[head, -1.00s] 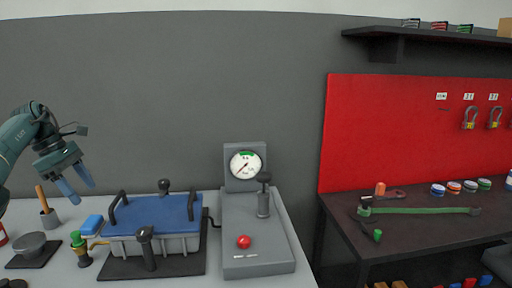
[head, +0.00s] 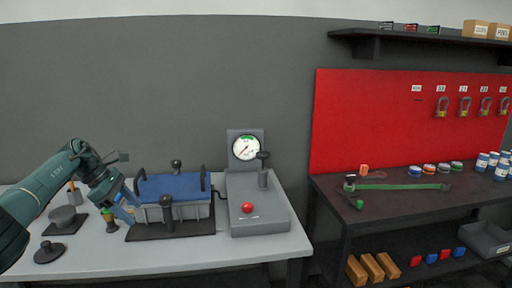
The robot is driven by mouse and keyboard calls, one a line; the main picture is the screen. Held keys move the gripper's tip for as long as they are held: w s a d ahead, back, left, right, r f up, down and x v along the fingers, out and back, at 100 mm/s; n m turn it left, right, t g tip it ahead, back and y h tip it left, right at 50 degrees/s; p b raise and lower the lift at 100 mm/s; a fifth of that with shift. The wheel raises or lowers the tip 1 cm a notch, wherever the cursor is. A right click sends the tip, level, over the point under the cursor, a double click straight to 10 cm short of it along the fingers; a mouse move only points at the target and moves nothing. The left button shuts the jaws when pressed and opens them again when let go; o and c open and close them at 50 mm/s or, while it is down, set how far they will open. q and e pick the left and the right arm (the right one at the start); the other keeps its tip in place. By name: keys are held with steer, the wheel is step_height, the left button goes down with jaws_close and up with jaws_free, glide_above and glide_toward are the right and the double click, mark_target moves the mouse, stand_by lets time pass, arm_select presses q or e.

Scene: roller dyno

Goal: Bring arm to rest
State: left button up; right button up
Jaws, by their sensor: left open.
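My left arm comes in from the left, and its gripper (head: 127,205) is open beside the left end of a blue-lidded grey box (head: 178,188) on the white table. I see nothing held between the fingers. My right gripper is not in view.
A grey gauge unit (head: 258,205) with a red button (head: 247,207) stands right of the box. A dark weight-like dish (head: 63,216) and a black disc (head: 50,252) lie at left. The table's front strip (head: 180,258) is clear. A dark workbench (head: 400,196) stands at right.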

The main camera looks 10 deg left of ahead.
arm_select(q)
steer(key=d+f+n+t+h, duration=0.1)
steer(key=d+f+h, duration=0.1)
steer(key=d+f, duration=0.35)
steer(key=d+f+n+h, duration=0.2)
steer(key=d+f, duration=0.1)
steer(key=d, duration=0.6)
steer(key=d+f+n+t+h, duration=0.15)
steer(key=d+f, duration=0.25)
steer(key=d, duration=0.4)
steer(key=s+d+f+n+t+h, duration=0.35)
steer(key=s+d+n, duration=0.25)
steer(key=d+n, duration=0.35)
steer(key=s+a+f+n+y, duration=0.1)
steer(key=s+f+n+y, duration=0.2)
steer(key=s+n, duration=0.5)
steer(key=s+a+f+n+t+y, duration=0.1)
steer(key=s+f+n+y, duration=0.2)
steer(key=s+n, duration=0.6)
steer(key=s+a+f+n+t+y, duration=0.1)
steer(key=s+f+n+y, duration=0.2)
steer(key=n, duration=1.3)
steer(key=s+y, duration=0.2)
steer(key=s, duration=0.3)
steer(key=shift+s+a+n+y, duration=0.3)
steer(key=shift+s+a, duration=0.05)
steer(key=shift+a, duration=0.05)
